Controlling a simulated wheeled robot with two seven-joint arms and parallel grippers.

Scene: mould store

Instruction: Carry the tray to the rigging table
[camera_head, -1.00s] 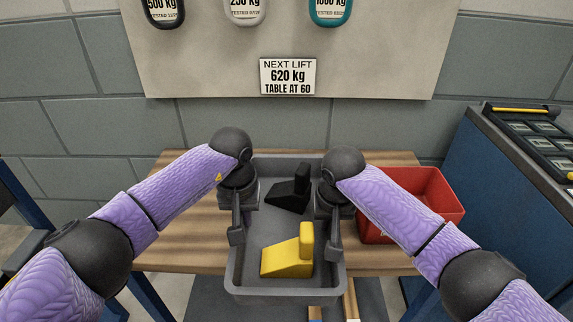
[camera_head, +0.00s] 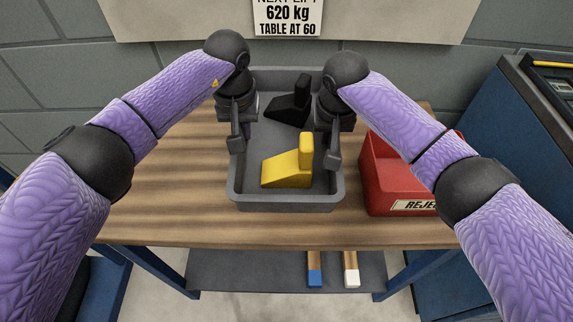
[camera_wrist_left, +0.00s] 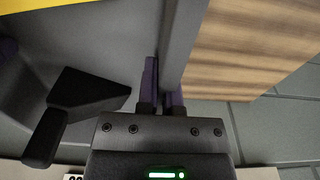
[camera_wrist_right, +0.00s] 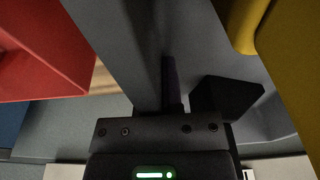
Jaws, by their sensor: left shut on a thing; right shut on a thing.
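The grey tray (camera_head: 285,203) shows over the wooden-topped table (camera_head: 190,215) in the head view. I cannot tell whether it touches the top. A yellow stepped block (camera_head: 287,168) lies in its near part and a black one (camera_head: 287,112) in its far part. My left gripper (camera_head: 237,142) is shut on the tray's left wall; the left wrist view shows its fingers (camera_wrist_left: 163,80) on either side of the wall. My right gripper (camera_head: 333,150) is shut on the right wall. One of its fingers (camera_wrist_right: 171,80) shows inside the tray; the wall hides the other.
A red bin (camera_head: 385,190) with a partly hidden label stands close to the tray's right. A blue cabinet (camera_head: 500,130) stands further right. Bars with blue and white ends (camera_head: 314,275) lie on the lower shelf. A sign (camera_head: 287,17) hangs behind. The table's left side is clear.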

